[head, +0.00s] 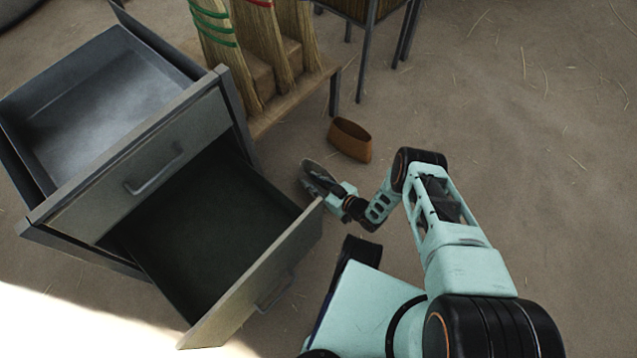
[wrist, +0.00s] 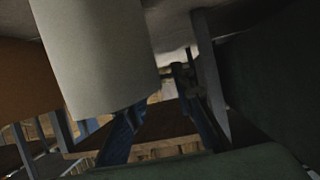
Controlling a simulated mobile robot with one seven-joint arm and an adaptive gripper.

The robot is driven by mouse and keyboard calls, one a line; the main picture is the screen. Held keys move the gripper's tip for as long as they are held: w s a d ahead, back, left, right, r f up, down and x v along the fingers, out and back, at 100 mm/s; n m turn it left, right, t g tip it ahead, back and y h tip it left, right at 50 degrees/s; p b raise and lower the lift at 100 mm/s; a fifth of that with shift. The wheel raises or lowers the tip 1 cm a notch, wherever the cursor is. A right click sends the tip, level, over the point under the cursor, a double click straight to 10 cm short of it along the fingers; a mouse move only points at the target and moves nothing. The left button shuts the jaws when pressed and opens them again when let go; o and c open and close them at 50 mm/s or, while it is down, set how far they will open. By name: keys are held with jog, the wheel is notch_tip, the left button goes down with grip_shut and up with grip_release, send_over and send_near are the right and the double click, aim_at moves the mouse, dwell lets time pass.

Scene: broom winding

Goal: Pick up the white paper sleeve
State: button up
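The white paper sleeve (wrist: 95,55) shows in the wrist view as a pale, smooth, curved wall at upper left. Its edge overlaps the tip of my gripper's left finger, so that contact is hidden. In the wrist view the two fingers of my gripper (wrist: 165,103) stand apart, with a gap between the sleeve's side and the right finger. In the head view my gripper (head: 316,177) is low, beside the corner of the pulled-out lower drawer. A grey oval shape shows at the fingers there; I cannot tell whether it is the sleeve.
The open lower drawer (head: 255,290) lies close to the left of my gripper. A brown band (head: 351,140) stands on the floor just beyond it. Brooms (head: 262,45) stand on a wooden rack (head: 290,98) behind. The floor to the right is clear.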

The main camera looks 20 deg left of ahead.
grip_shut()
jog(key=shift+r, duration=0.1)
